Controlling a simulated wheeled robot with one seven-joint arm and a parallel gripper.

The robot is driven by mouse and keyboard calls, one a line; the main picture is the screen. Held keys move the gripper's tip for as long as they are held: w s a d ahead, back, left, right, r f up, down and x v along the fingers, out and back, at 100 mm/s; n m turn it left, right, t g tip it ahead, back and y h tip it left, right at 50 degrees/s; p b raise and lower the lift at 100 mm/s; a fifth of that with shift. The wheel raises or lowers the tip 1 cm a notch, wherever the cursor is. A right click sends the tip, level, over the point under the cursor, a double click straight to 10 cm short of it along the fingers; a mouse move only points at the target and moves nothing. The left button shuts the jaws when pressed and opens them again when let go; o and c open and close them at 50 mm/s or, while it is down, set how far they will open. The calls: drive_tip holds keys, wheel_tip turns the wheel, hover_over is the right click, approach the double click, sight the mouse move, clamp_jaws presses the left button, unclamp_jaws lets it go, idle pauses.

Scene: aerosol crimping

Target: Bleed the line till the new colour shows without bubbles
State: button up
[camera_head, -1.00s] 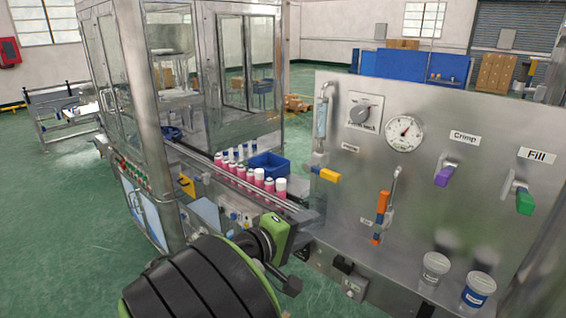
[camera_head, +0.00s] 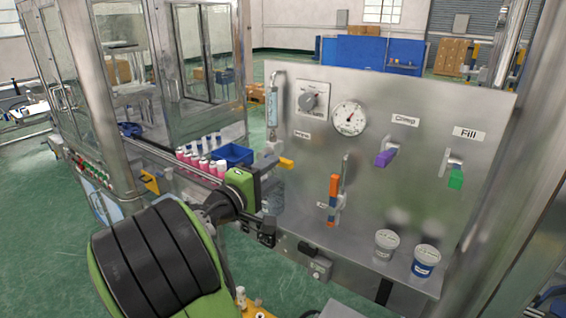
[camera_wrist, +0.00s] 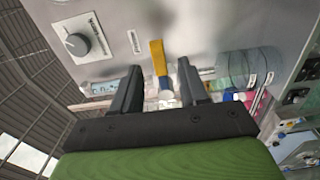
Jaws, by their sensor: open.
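The yellow valve lever (camera_head: 286,162) juts from the left part of the steel panel, below the clear sight tube (camera_head: 271,105). I cannot make out the liquid colour or any bubbles in the tube. My gripper (camera_head: 270,180) is close to the lever in the head view. In the wrist view the yellow lever (camera_wrist: 158,57) shows between the two dark fingers (camera_wrist: 158,88), which are apart and not closed on it. A clear container (camera_wrist: 240,68) shows to the right there, and a clear vessel (camera_head: 274,197) stands beside the gripper in the head view.
Two cups (camera_head: 386,245) (camera_head: 425,262) stand on the ledge. Pink cans (camera_head: 205,166) and a blue bin (camera_head: 233,153) are at left.

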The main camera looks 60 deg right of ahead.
sight(281, 165)
drive_tip(key=d, duration=0.3)
drive_tip(key=d+p, duration=0.1)
drive_tip(key=d, duration=0.1)
drive_tip(key=shift+s+d+r, duration=0.1)
drive_tip(key=shift+s+d, duration=0.25)
drive_tip(key=shift+s, duration=0.05)
drive_tip(key=shift+c, duration=0.2)
clamp_jaws()
